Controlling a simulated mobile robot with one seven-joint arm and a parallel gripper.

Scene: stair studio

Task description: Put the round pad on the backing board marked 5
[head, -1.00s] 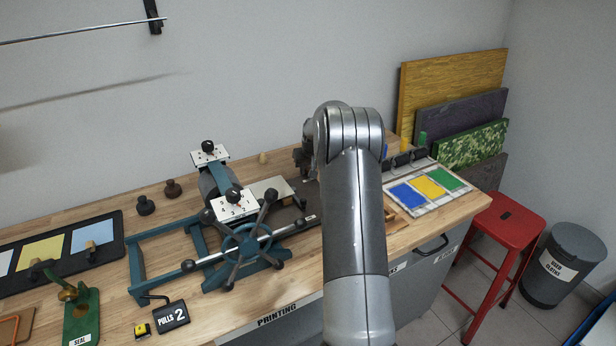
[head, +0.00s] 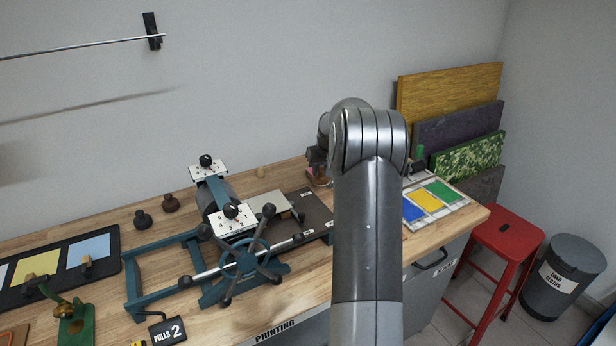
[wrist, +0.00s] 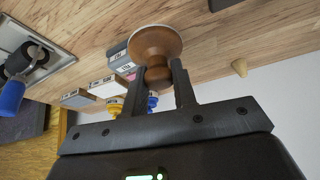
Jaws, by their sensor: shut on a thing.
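The round pad (wrist: 160,38) has a turned brown wooden handle and a pale flat disc. In the wrist view my gripper (wrist: 158,78) is shut on its handle, with one finger on each side. In the head view my gripper (head: 319,165) is over the back of the bench, right of the press, and mostly hidden behind my arm. A dark flat board (head: 315,210) with small white labels lies by the press, but I cannot read the labels. I cannot make out a backing board marked 5.
The teal press (head: 240,250) with its spoked wheel stands left of my arm. A tray of blue, yellow and green patches (head: 432,200) lies to the right. Several small labelled boxes (wrist: 108,88) are near the gripper. A red stool (head: 505,240) stands beyond the bench.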

